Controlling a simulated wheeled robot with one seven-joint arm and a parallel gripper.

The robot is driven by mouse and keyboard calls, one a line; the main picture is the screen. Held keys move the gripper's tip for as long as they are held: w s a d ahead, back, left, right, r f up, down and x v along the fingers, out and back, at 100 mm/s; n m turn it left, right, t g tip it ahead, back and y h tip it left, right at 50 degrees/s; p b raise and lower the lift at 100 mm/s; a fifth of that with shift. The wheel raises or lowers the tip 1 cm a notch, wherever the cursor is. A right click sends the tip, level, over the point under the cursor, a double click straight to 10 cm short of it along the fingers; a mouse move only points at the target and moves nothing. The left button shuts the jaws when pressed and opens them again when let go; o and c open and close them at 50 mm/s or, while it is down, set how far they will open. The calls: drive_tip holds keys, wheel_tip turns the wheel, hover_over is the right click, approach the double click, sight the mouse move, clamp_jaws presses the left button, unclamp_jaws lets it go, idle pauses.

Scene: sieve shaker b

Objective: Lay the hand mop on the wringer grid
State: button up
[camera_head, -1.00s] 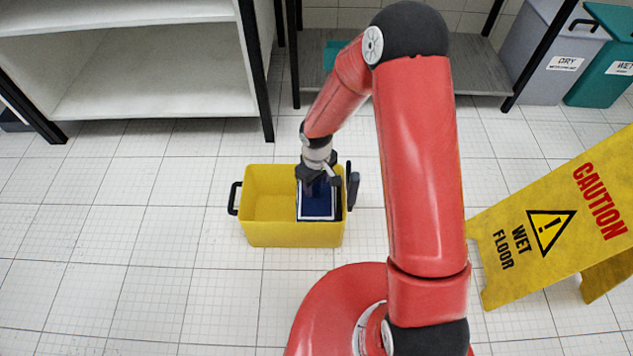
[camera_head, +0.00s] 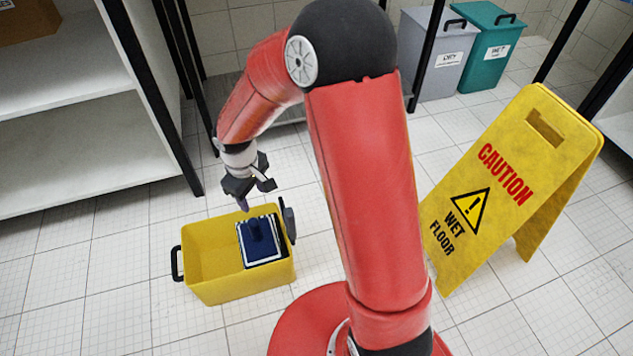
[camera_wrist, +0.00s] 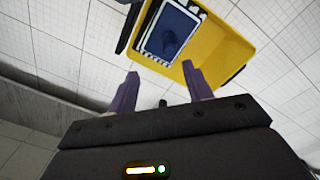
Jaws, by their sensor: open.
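The hand mop (camera_head: 262,238) is a dark blue block with a handle, and it lies on the wringer grid (camera_head: 240,253) at the right end of the yellow bucket (camera_head: 200,292). In the wrist view the mop (camera_wrist: 168,38) lies within the pale edge of the grid, handle up. My gripper (camera_head: 256,200) is above and behind the bucket, open and empty, apart from the mop. In the wrist view its two fingers (camera_wrist: 160,82) are spread wide with nothing between them. The underside of the mop is hidden.
The bucket has a black handle (camera_head: 177,263) on its left and a dark lever (camera_head: 289,220) on its right. A yellow wet-floor sign (camera_head: 498,180) stands to the right. Bins (camera_head: 437,55) and shelving (camera_head: 95,140) stand behind. Tiled floor around the bucket is clear.

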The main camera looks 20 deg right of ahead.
drive_tip(key=s+d+r+m+t, duration=0.1)
drive_tip(key=s+d+r+m, duration=0.1)
drive_tip(key=s+d+r, duration=0.3)
drive_tip(key=s+d+r+m+t, duration=0.1)
drive_tip(key=s+d+r+m, duration=0.15)
drive_tip(key=r, duration=0.55)
drive_tip(key=s+d+r+m+t, duration=0.1)
drive_tip(key=s+d+r, duration=0.25)
drive_tip(key=r, duration=0.25)
drive_tip(key=s+d+r+m+t, duration=0.1)
drive_tip(key=s+r+m+t, duration=0.1)
drive_tip(key=s, duration=0.7)
drive_tip(key=shift+r+m, duration=0.35)
drive_tip(key=shift+r, duration=0.45)
drive_tip(key=shift+r, duration=0.1)
